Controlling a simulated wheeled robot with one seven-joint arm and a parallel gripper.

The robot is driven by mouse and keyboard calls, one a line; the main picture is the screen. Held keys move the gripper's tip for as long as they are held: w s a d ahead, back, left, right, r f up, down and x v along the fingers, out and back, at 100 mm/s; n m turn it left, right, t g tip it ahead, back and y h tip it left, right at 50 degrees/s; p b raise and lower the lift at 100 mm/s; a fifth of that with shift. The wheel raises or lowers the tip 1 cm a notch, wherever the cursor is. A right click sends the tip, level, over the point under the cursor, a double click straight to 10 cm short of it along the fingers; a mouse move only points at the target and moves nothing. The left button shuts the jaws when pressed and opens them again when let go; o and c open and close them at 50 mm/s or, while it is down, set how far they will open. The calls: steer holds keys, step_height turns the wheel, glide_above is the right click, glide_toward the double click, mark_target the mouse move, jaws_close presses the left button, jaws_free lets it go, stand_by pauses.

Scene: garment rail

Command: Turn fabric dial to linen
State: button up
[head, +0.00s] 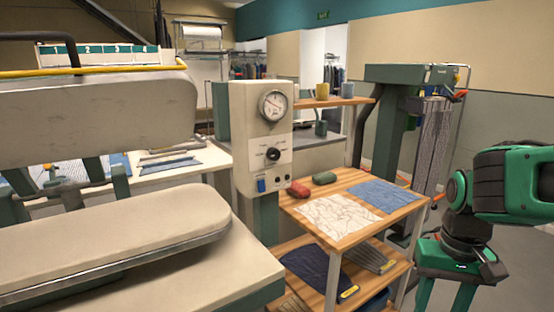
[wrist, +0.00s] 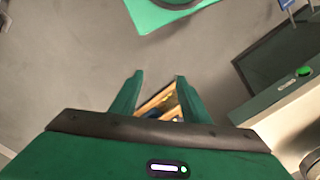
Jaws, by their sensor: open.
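The fabric dial (head: 273,154) is a small round black knob on a white plate, on the front of a cream control box (head: 250,125) near the middle of the head view. Its markings are too small to read, so I cannot tell which fabric it points to. A round gauge (head: 272,105) is above it, and a blue switch (head: 261,185) and a dark knob are below. My gripper (wrist: 158,77) is open in the wrist view, with two green fingers apart and mostly grey floor beyond. The dial is not in the wrist view. My green arm shows at the right of the head view, apart from the dial.
A wooden table (head: 392,217) in front of the box holds white cloth (head: 336,218), blue cloth (head: 368,194), and red (head: 298,189) and green (head: 325,178) pieces. A padded press (head: 110,237) fills the left. A shelf with mugs (head: 322,91) is behind.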

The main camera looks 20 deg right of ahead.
steer(key=shift+o, duration=0.3)
steer(key=shift+s+r, duration=0.15)
steer(key=shift+r, duration=0.05)
steer(key=n+t+y, duration=0.7)
steer(key=n+t, duration=0.5)
steer(key=t, duration=0.5)
glide_toward(277, 154)
steer(key=x, duration=0.9)
steer(key=shift+s+a, duration=0.1)
steer(key=shift+f, duration=0.1)
steer(key=shift+c, duration=0.5)
steer(key=c, duration=0.9)
